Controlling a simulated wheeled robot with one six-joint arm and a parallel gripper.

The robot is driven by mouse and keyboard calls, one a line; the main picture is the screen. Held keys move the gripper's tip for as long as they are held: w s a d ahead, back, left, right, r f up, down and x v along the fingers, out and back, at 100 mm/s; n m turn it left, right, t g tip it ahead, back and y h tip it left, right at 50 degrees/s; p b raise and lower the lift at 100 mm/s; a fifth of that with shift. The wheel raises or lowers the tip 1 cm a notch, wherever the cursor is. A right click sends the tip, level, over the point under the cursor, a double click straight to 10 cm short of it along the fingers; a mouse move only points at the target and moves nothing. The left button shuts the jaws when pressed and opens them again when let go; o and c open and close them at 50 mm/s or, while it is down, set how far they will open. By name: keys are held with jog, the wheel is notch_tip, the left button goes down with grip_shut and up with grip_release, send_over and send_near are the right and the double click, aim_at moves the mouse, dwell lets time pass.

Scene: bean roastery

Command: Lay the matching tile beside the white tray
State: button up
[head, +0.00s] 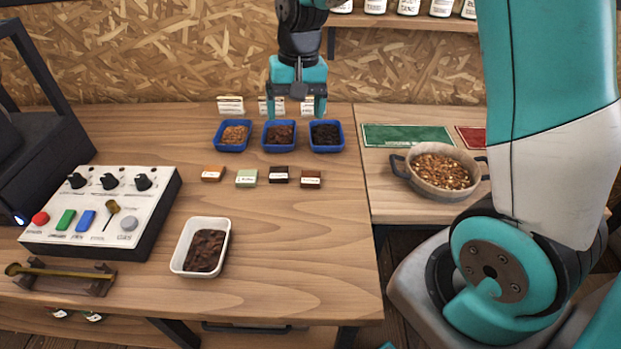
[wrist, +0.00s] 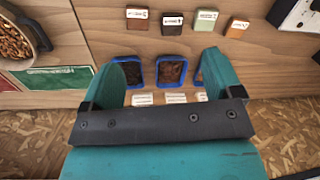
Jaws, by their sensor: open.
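The white tray (head: 176,262) holds dark reddish-brown beans (head: 206,249) and stands on the front of the wooden table. Four small labelled tiles lie in a row behind it: orange-brown (head: 213,173), pale green (head: 247,178), black (head: 279,174) and dark red-brown (head: 311,179). The wrist view shows them in reverse order, with the dark red-brown tile (wrist: 137,18) leftmost. The label writing is too small to read. My gripper (head: 296,105) is open and empty, pointing down above the back of the table near the blue trays, away from the tiles.
Three blue trays hold light brown (head: 234,149), reddish-brown (head: 279,149) and nearly black (head: 326,149) contents, with white cards behind. A control box (head: 100,215) stands left of the white tray. A bean pan (head: 440,195) sits right. Table is clear right of the white tray.

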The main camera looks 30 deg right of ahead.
jog(key=w+d+f+m+h, duration=0.1)
jog(key=w+d+f+m, duration=0.2)
jog(key=w+d+f, duration=0.25)
jog(key=p, duration=0.2)
send_over(311, 172)
jog(key=f, duration=1.1)
jog(key=shift+w+d, duration=0.1)
jog(key=shift+w, duration=0.1)
jog(key=f, duration=0.3)
jog(key=f+p, duration=0.1)
jog(key=shift+s+f, duration=0.25)
jog(key=shift+f, duration=0.65)
jog(key=c, duration=1)
jog(key=shift+r, duration=0.1)
jog(key=shift+c, duration=0.2)
notch_tip(311, 172, up, 20)
jog(key=b, duration=0.2)
